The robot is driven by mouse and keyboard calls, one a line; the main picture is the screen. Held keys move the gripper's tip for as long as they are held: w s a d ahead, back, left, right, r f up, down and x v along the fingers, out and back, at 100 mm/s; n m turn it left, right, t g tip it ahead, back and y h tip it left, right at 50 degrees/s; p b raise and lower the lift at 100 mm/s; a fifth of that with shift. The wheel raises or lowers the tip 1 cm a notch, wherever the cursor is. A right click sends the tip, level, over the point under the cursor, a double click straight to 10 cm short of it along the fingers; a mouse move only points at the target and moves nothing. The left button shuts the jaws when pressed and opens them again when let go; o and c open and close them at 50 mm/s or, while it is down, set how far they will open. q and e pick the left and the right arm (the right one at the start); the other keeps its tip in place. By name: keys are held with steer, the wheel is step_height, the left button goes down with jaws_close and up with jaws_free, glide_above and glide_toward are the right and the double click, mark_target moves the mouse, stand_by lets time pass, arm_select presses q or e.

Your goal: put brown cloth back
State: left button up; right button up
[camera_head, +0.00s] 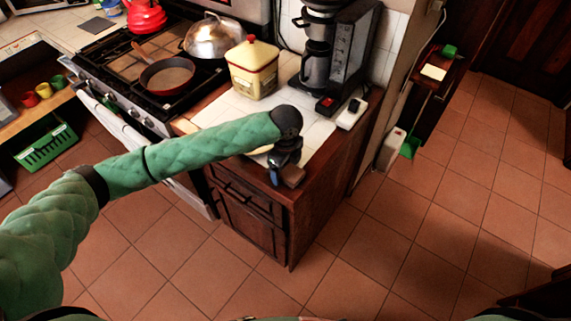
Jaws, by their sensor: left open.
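My left gripper (280,174) is at the end of the green arm that comes in from the left. It is over the front corner of the tiled counter (320,135), pointing down. A small brown piece (293,177), which looks like the brown cloth, is at the counter's front edge, right by the fingers. The wrist covers part of this area, and I cannot tell whether the fingers touch the piece. The gripper is open. My right gripper is not in view.
To the left is a stove (125,55) with a red pan (167,76). The tiled floor (400,240) on the right is clear.

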mark_target(286, 169)
arm_select(q)
steer(key=shift+r+b, duration=0.3)
steer(key=shift+r, duration=0.1)
step_height(286, 169, up, 11)
steer(key=b, duration=0.4)
steer(key=shift+r, duration=0.2)
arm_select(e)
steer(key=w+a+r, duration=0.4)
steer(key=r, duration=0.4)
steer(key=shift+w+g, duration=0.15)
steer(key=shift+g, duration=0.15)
arm_select(q)
steer(key=shift+f, duration=0.1)
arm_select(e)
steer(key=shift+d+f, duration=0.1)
